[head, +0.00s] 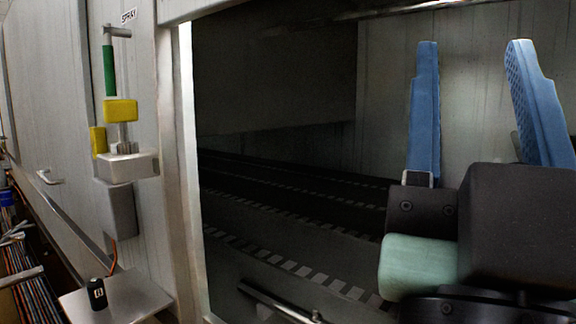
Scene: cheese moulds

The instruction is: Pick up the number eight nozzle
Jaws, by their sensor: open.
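A small black cylinder with a white label (97,293) stands upright on a metal shelf (140,297) at the lower left. It looks like a nozzle, but the mark on its label is too small to read as an eight. My gripper (473,48) is at the right, with its two blue fingers pointing up and spread wide apart. Nothing is between them. It is far to the right of the black cylinder and apart from it.
A wall unit under a "SPRAY" sign (129,16) has a green handle (109,71), a yellow block (120,111) and a metal box (127,166). A door frame post (172,160) stands between the shelf and a dark opening. Cables or rods (18,270) are at the far left.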

